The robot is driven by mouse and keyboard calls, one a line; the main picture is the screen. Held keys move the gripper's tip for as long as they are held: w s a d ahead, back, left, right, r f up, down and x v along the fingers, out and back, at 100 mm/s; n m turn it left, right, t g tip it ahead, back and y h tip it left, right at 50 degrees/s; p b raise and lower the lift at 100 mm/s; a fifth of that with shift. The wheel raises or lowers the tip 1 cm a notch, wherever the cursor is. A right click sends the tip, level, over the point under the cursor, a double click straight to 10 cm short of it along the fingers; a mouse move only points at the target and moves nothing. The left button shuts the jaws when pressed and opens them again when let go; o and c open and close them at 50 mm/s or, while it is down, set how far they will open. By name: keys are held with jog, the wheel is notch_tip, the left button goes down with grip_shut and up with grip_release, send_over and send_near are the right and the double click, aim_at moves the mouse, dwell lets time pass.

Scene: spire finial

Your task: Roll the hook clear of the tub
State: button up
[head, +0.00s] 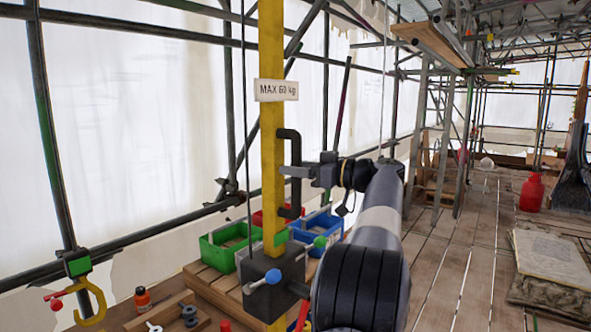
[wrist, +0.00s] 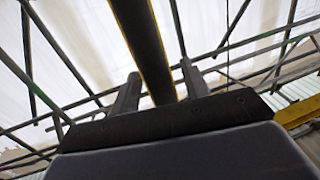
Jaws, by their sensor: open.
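A yellow hook (head: 92,303) hangs under a green-and-black block (head: 77,263) at the lower left of the head view. A green tub (head: 225,243) and a blue tub (head: 318,233) stand on the planks behind the yellow post (head: 271,120); a red one is mostly hidden. A black handle (head: 295,146) stands out from the post's right side. My gripper (head: 291,171) is open at the handle's upright bar. In the wrist view the dark bar (wrist: 143,45) passes between the two open fingers (wrist: 160,82). I cannot tell whether they touch it.
A sign reading MAX 60 kg (head: 276,90) is on the post. A dark block (head: 272,290) with blue- and green-knobbed levers sits low on it. An orange bottle (head: 142,299) stands near the hook. Scaffold poles run behind. The plank floor at right is partly clear.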

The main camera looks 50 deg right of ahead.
jog(key=b+v, duration=0.2)
jog(key=v, duration=0.8)
jog(key=shift+s, duration=0.2)
jog(key=p+x, duration=0.2)
jog(key=x, duration=0.9)
jog(key=shift+a, duration=0.4)
jog(key=shift+s, duration=0.1)
